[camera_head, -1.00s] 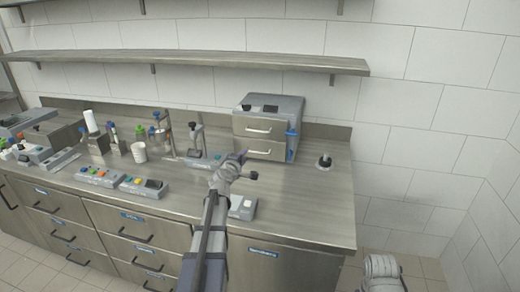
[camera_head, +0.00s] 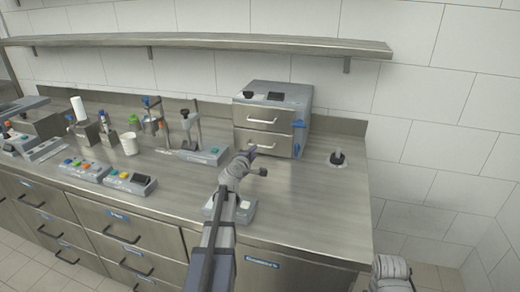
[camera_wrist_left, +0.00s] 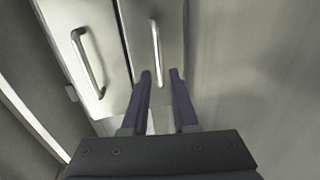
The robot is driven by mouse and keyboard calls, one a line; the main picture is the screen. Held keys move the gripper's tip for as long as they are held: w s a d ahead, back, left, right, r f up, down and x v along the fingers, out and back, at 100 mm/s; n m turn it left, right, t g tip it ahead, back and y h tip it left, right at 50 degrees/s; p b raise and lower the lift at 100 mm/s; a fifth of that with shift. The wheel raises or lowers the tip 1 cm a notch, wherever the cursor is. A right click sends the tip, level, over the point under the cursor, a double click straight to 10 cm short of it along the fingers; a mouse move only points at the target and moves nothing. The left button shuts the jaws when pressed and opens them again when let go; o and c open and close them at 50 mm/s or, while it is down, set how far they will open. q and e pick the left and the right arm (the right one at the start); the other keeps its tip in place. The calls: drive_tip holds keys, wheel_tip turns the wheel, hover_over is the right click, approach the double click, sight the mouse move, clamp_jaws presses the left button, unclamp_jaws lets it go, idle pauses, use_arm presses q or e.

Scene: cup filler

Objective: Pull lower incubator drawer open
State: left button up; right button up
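The grey incubator (camera_head: 273,93) stands at the back of the counter. It has an upper drawer with a handle (camera_head: 262,121) and a lower drawer (camera_head: 278,138) below it; both look closed. My left gripper (camera_head: 252,150) is in front of the lower drawer and hides part of it. In the left wrist view the lower drawer's handle (camera_wrist_left: 156,42) lies just ahead of the open fingers (camera_wrist_left: 160,73), roughly in line with the gap between them. I cannot tell whether the fingertips touch it. The upper handle (camera_wrist_left: 87,62) is left of the fingers. My right gripper is out of view.
A small grey device (camera_head: 240,211) sits beneath my left forearm. A stand (camera_head: 203,150) is left of the incubator, and a dark-knobbed item (camera_head: 337,160) is to its right. Button panels (camera_head: 130,182) and a white cup (camera_head: 130,144) are further left. A shelf (camera_head: 210,40) hangs above.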

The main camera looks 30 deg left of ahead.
sight(259, 146)
use_arm(q)
drive_tip(key=shift+w+r, duration=0.1)
drive_tip(key=shift+w, duration=0.05)
drive_tip(key=b+x, duration=0.1)
drive_tip(key=x, duration=0.6)
drive_tip(key=shift+w+a, duration=0.1)
drive_tip(key=shift+w, duration=0.1)
clamp_jaws()
idle(1.2)
